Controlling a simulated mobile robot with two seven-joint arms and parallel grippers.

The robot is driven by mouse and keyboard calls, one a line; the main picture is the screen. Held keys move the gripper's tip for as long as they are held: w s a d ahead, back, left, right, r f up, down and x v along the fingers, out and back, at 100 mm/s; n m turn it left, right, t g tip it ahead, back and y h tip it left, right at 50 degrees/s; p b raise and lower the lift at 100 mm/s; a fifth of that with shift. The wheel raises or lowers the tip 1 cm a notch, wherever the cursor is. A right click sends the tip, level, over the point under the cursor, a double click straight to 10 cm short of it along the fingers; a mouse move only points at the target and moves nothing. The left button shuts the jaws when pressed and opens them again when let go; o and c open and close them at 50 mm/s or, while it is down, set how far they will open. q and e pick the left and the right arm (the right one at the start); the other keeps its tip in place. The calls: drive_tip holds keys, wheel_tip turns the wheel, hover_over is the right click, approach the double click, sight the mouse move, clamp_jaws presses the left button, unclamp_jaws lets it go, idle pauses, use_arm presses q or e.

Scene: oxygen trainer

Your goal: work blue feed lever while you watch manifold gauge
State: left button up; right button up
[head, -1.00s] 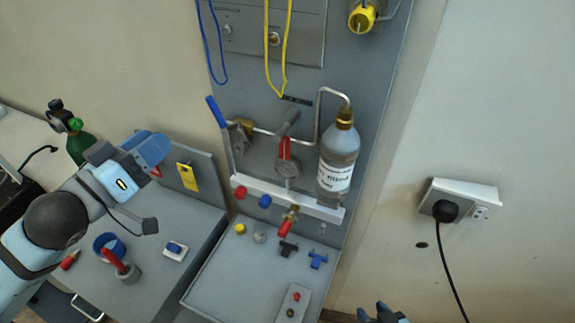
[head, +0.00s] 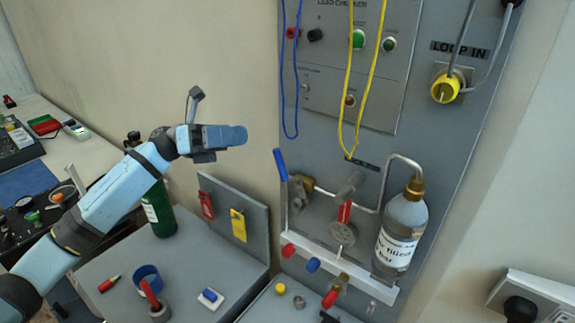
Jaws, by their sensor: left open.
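The blue feed lever (head: 280,166) stands tilted on the left end of the pipework on the grey wall panel. My left gripper (head: 238,136) is up and to the left of it, apart from it, open with nothing seen in it. A grey round fitting with a red handle (head: 343,222) sits mid-panel, with a grey part (head: 350,186) above it. I cannot make out a manifold gauge face or reading there. My right gripper is out of view.
A labelled bottle (head: 401,232) hangs right of the pipework. Blue cord (head: 291,110) and yellow cord (head: 362,75) loops hang above. A green cylinder (head: 160,210) stands behind my left arm. A socket (head: 530,300) is lower right.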

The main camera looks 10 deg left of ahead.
sight(279, 170)
use_arm(q)
drive_tip(key=d+m+g+y+p, duration=0.1)
drive_tip(key=d+m, duration=0.1)
drive_tip(key=d, duration=0.1)
drive_tip(key=d+f+m+g+y+p, duration=0.1)
drive_tip(key=d+m, duration=0.1)
drive_tip(key=d, duration=0.1)
drive_tip(key=d+f+m+g+y+p, duration=0.1)
drive_tip(key=d+m, duration=0.1)
drive_tip(key=d, duration=0.1)
drive_tip(key=shift+s+d+f+m, duration=0.25)
drive_tip(key=shift+s+d+m, duration=0.15)
drive_tip(key=shift+x, duration=0.8)
drive_tip(key=shift+f, duration=0.15)
clamp_jaws()
